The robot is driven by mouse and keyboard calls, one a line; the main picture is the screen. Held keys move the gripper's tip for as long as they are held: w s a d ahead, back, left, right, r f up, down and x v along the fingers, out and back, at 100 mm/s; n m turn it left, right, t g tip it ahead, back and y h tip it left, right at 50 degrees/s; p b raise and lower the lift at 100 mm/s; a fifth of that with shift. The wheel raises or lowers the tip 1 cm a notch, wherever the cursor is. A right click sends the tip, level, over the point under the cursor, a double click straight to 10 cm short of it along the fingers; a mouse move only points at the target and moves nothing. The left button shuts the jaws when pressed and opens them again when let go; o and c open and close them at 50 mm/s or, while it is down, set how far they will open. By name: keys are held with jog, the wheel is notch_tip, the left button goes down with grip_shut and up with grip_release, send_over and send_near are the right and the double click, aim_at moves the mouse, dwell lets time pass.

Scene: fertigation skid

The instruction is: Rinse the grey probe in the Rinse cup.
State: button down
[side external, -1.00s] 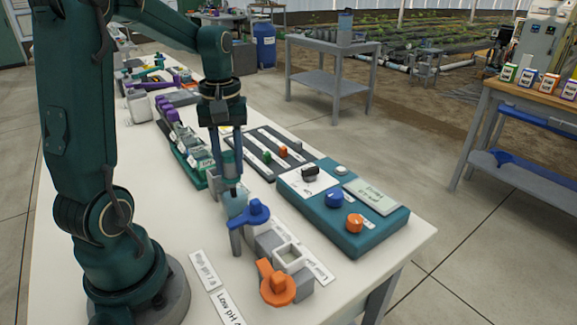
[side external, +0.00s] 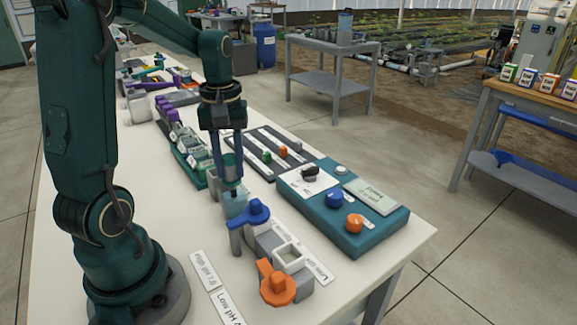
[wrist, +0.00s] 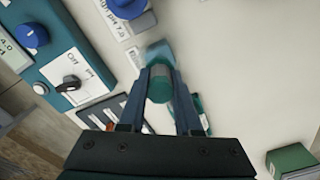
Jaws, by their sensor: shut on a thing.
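My gripper (side external: 231,186) is shut on the grey probe, over the near end of the bench. In the wrist view the probe shows as a short grey and green cylinder (wrist: 160,84) between the fingers (wrist: 161,72). A pale teal, see-through cup (side external: 236,204), which looks like the Rinse cup, is directly below the fingertips, left of the blue cap. It also shows just past the fingertips in the wrist view (wrist: 157,51). Its label is not readable. The fingers hide much of the probe, and I cannot tell whether its tip is inside the cup.
A teal meter box (side external: 345,212) with knobs is to the right. A dark slotted panel (side external: 264,152) and a rack of purple-topped bottles (side external: 186,150) lie behind.

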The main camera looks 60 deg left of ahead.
jog(key=shift+r, duration=3.75)
